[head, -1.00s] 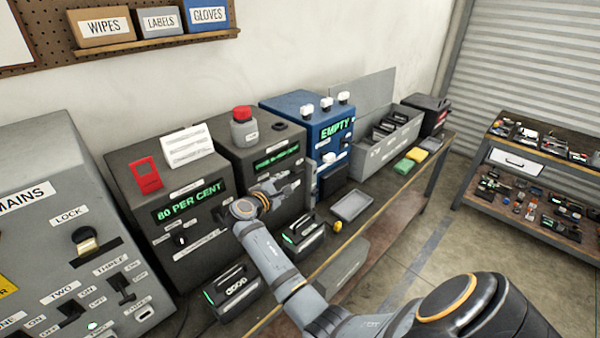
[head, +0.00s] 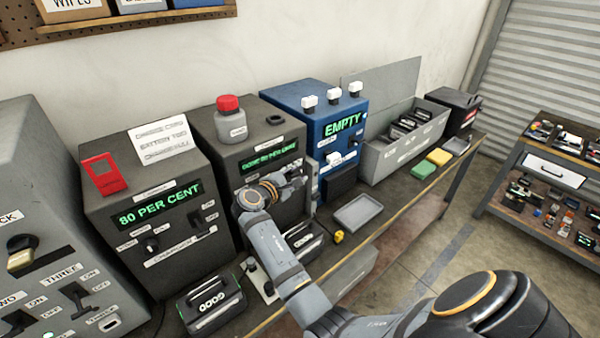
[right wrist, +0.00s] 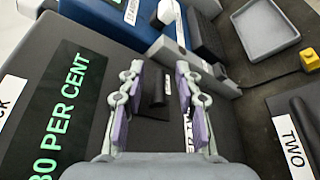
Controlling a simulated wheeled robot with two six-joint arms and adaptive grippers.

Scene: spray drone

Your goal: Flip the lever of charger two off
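Charger two (head: 275,128) is the dark grey box in the middle of the bench, with a green display and a red-capped bottle on top. My right gripper (head: 297,178) is at its front face and hides part of it. In the right wrist view the charger's black lever (right wrist: 157,86) stands on a dark plate between the two fingers of my right gripper (right wrist: 157,80). The fingers are open, with a gap on each side of the lever. A label ending in "TWO" (right wrist: 188,136) is partly hidden by the right finger. My left gripper is not in view.
Batteries (head: 212,302) and a grey tray (head: 358,212) lie in front on the bench. A grey mains box (head: 30,150) is at far left.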

